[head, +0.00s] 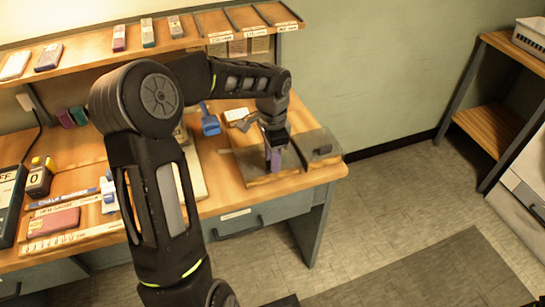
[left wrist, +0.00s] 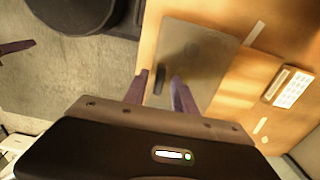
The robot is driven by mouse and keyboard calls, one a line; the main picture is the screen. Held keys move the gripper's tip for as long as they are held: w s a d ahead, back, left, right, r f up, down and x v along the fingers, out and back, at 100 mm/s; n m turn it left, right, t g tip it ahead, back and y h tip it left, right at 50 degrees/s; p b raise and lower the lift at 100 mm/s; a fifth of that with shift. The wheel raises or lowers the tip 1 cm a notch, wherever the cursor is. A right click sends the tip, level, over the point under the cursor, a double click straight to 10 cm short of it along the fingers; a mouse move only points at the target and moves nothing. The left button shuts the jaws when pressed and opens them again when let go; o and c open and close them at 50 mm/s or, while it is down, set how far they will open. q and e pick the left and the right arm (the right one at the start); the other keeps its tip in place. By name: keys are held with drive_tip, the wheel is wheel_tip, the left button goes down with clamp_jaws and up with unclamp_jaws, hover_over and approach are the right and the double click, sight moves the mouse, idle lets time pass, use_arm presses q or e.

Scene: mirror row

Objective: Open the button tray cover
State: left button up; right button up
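The button tray cover (head: 312,143) is a grey, glassy flat panel at the right end of the wooden desk. A dark block-shaped handle (head: 323,150) stands on it. In the left wrist view the cover (left wrist: 205,62) lies flat, with its handle (left wrist: 161,77) lined up between my fingertips. My left gripper (head: 274,162) points down over the tray, left of the handle in the head view. Its purple fingers (left wrist: 160,78) are apart with nothing held. What lies under the cover is not clear. A purple finger-like piece (left wrist: 16,46) at the left wrist view's edge may be my right gripper.
A shelf (head: 190,42) with small boxes runs above the desk. The floor (head: 385,190) to the right is open.

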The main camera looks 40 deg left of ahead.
use_arm(q)
clamp_jaws()
idle(0.4)
idle(1.1)
